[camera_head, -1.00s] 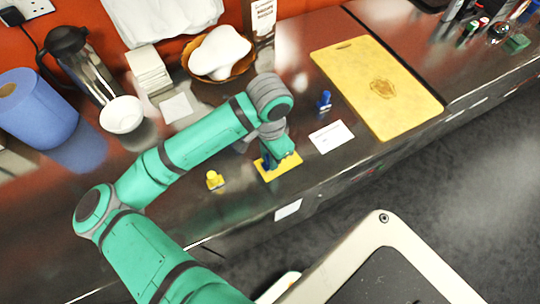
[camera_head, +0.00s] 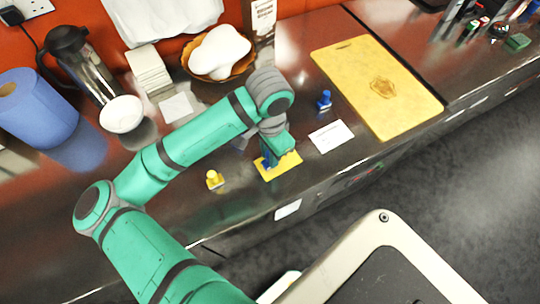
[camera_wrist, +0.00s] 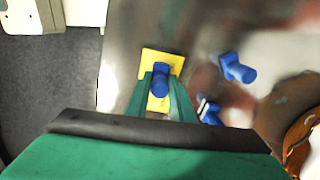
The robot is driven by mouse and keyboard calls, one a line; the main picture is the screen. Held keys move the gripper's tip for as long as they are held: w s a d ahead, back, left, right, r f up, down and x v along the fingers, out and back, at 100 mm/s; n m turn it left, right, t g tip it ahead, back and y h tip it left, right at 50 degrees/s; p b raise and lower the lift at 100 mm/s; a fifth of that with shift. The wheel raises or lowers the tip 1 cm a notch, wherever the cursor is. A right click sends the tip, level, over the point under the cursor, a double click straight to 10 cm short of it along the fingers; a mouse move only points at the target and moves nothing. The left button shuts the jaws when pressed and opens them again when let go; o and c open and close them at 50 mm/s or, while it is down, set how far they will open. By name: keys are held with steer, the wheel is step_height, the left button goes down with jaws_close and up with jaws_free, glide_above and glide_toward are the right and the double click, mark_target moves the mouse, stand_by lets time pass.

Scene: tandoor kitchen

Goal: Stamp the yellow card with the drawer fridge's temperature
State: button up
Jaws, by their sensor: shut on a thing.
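The yellow card (camera_head: 286,167) lies flat on the dark steel counter near its front edge. My gripper (camera_wrist: 161,88) is shut on a blue stamp (camera_wrist: 161,74), its fingers on either side of the handle. The stamp is over the yellow card, which also shows in the wrist view (camera_wrist: 148,62); I cannot tell whether its base touches the card. Another blue stamp (camera_head: 324,100) stands at the back right, and a yellow stamp (camera_head: 214,181) stands left of the card. The drawer fridge front (camera_head: 350,181) is below the counter; its temperature is unreadable.
A white card (camera_head: 331,136) lies right of the yellow card. A yellow cutting board (camera_head: 350,75) is farther right.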

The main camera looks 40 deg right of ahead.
steer(key=shift+r, duration=2.7)
